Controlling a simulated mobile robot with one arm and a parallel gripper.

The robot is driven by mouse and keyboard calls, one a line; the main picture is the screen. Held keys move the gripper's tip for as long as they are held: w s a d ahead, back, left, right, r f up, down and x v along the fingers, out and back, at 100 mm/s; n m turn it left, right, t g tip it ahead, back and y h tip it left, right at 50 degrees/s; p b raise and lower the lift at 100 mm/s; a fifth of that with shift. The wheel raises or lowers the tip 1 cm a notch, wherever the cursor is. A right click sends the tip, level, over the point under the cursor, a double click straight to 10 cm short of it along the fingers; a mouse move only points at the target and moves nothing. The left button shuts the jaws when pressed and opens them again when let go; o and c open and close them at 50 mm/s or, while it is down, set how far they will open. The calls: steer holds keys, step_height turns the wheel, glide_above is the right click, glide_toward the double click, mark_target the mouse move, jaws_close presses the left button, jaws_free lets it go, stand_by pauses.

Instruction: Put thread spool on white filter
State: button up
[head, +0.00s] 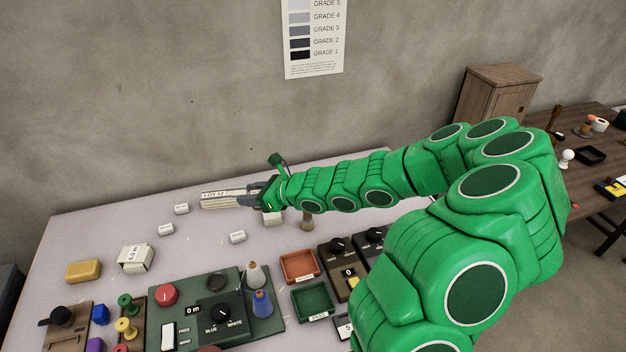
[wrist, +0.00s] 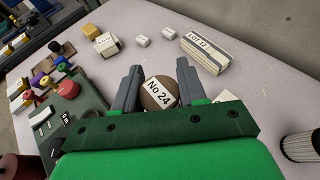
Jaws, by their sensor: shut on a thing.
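My gripper (wrist: 158,82) has its two grey fingers on either side of a round brown thing with a white "No 24" label (wrist: 157,96), seemingly the thread spool seen end-on. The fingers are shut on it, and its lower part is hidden. In the head view my gripper (head: 254,199) is over the table's far side, in front of a long pale ribbed block marked "LOT 42" (head: 214,197). The block lies flat beyond the fingertips in the wrist view (wrist: 209,52). A pale ribbed cylinder (wrist: 301,147) is cut off at right. I cannot tell which is the white filter.
A green control panel (head: 190,290) with knobs and two cones stands in front. Small coloured spools (head: 125,327) are at lower left. Small white labelled blocks (head: 166,230) and a pale box (head: 136,258) lie about. Red (head: 300,266) and green (head: 313,301) trays sit nearby.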

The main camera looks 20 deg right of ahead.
steer(key=w+d+r+m+t+h, duration=0.1)
steer(key=d+r+m, duration=0.15)
steer(key=d, duration=0.65)
steer(key=w+d+r+m+t+h, duration=0.1)
steer(key=d+r+h, duration=0.15)
steer(key=d, duration=0.65)
steer(key=shift+y, duration=0.25)
steer(key=w+d+f, duration=0.1)
steer(key=w+f, duration=0.1)
steer(key=w, duration=0.2)
steer(key=w+f, duration=0.3)
steer(key=w, duration=0.1)
steer(key=w+d+f, duration=0.1)
steer(key=w+f, duration=0.2)
steer(key=shift+w+d, duration=0.3)
steer(key=shift+w, duration=0.1)
steer(key=shift+w+d+f, duration=0.1)
steer(key=shift+w+f, duration=0.7)
steer(key=shift+f, duration=1.65)
steer(key=o, duration=1)
steer(key=shift+f, duration=0.1)
